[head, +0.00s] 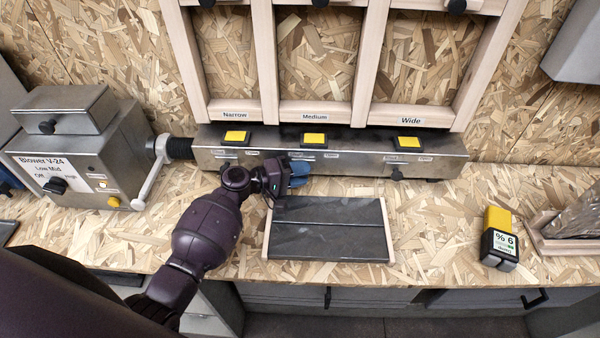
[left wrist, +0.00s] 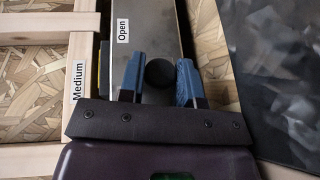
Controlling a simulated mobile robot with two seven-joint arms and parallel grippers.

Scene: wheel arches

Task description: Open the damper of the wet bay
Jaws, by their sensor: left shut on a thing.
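A long grey metal duct (head: 445,168) runs under the wooden rack's bays, labelled Narrow, Medium and Wide. My left gripper (head: 298,173) is at the duct's front below the Medium bay (head: 315,115). In the left wrist view its blue fingers are shut on a round black damper knob (left wrist: 160,73). An Open label (left wrist: 123,25) on the duct sits beyond the knob, toward the Wide side in the head view. The Wide damper knob (head: 396,173) sticks out near the left of its two labels. Nothing here clearly marks which bay is wet. My right gripper is out of view.
A blower (head: 120,165) stands left of the duct, joined by a black hose (head: 180,148). A dark panel (head: 335,235) lies in front of my gripper. A yellow-and-black meter reading 6 percent (head: 498,240) lies at the right. The bench between panel and meter is clear.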

